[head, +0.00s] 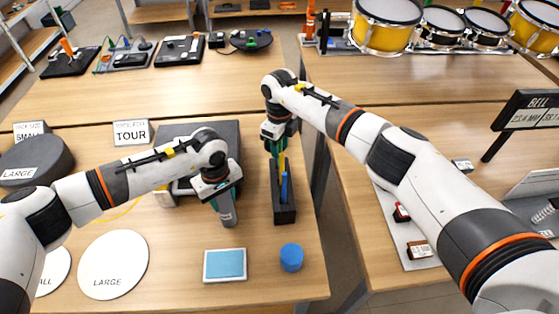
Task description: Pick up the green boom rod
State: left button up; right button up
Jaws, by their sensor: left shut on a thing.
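A long dark holder (285,217) stands on the near table with a blue rod (284,187) and a yellow rod (281,161) upright in it. My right gripper (273,147) points down over the holder's far end. Green shows at its fingertips; I cannot tell how much of this is the green boom rod and how much the fingers. Whether this gripper is open or shut is unclear. My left gripper (219,193) is left of the holder, pointing down, shut on a grey cylinder (227,211) just above or on the table.
A dark box (207,132) stands behind my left gripper. A blue-topped pad (225,265) and a blue round piece (291,257) lie at the front. White discs (114,264) and a dark round case (37,160) are at left. A gap separates the right table.

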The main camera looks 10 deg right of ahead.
jog(key=shift+f, duration=0.1)
grip_shut()
dwell(0.3)
